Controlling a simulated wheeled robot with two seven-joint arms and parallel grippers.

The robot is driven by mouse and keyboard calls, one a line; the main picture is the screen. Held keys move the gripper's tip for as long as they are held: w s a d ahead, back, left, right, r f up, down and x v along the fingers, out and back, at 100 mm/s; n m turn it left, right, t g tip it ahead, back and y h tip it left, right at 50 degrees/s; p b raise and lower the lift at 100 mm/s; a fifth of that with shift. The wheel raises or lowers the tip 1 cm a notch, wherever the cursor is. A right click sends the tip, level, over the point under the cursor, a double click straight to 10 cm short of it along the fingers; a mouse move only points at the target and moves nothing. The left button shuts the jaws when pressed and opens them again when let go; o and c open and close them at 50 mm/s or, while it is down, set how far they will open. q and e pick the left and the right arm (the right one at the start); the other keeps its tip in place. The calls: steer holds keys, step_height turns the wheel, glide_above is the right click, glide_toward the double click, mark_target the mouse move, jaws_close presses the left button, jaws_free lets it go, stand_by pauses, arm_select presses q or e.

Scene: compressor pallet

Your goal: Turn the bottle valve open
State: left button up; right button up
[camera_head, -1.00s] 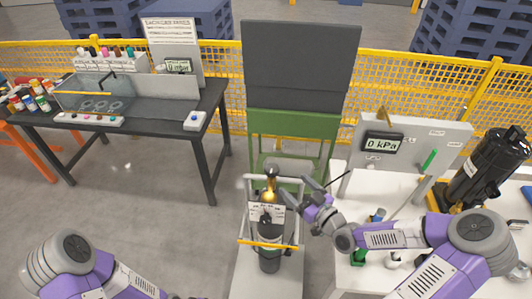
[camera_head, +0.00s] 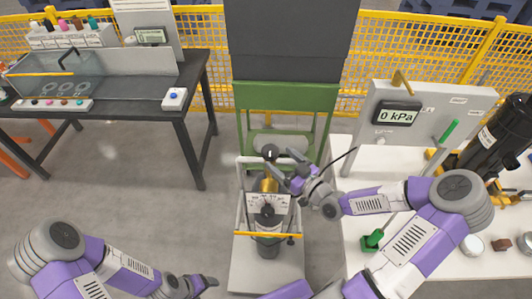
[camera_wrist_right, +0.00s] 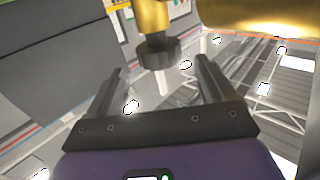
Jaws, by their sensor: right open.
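The gas bottle (camera_head: 266,222) stands upright on a small trolley in the middle of the head view. Its brass valve (camera_head: 268,187) has a dark round knob (camera_head: 270,151) at the top. My right gripper (camera_head: 284,166) is open at the right side of the valve. In the right wrist view, a dark ribbed knob (camera_wrist_right: 158,53) on a brass body lies ahead between the two open fingers, with gaps on both sides; I cannot tell if it is within their reach. My left gripper (camera_head: 203,284) is low at the bottom edge, away from the bottle; its jaws are unclear.
The trolley frame (camera_head: 239,205) surrounds the bottle, with a yellow bar in front. A gauge panel (camera_head: 420,112) reading 0 kPa stands on the white table at right. A green stand (camera_head: 285,97) is behind. A dark bench (camera_head: 125,100) is at left, with clear floor between.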

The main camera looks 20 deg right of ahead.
mark_target(265, 147)
steer(key=shift+f+b+x, duration=0.1)
steer(key=shift+b+x, duration=0.1)
steer(key=shift+x, duration=1.7)
steer(key=shift+f+b+x, duration=0.15)
steer(key=shift+x, duration=1.75)
steer(key=c, duration=1)
